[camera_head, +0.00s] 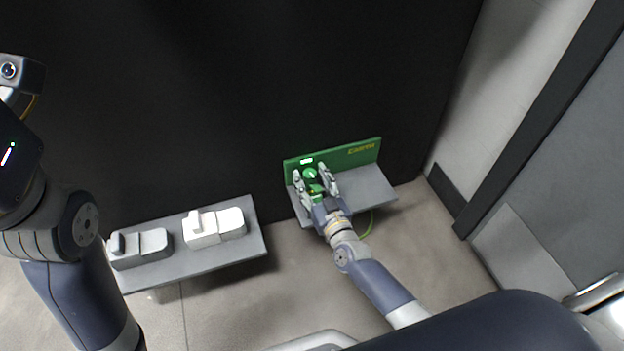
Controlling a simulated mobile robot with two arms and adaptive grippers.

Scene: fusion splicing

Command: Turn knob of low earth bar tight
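The low earth bar is a green panel (362,152) with yellow lettering, upright at the back of a low grey shelf. A small lit display (306,161) shows at its left end. A round green knob (310,174) sits below the display. My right gripper (311,172) reaches the panel from below, with one finger on each side of the knob. The fingers look spread, with small gaps to the knob, though contact at the tips is too small to tell. My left arm comes in at the left edge, and its fingers are not visible.
A second low grey shelf (225,263) at the left carries a white device (214,228) and a grey device (140,248). A green-yellow cable (369,224) hangs under the earth bar's shelf (370,190). A dark wall (240,90) stands behind; floor lies open between the shelves.

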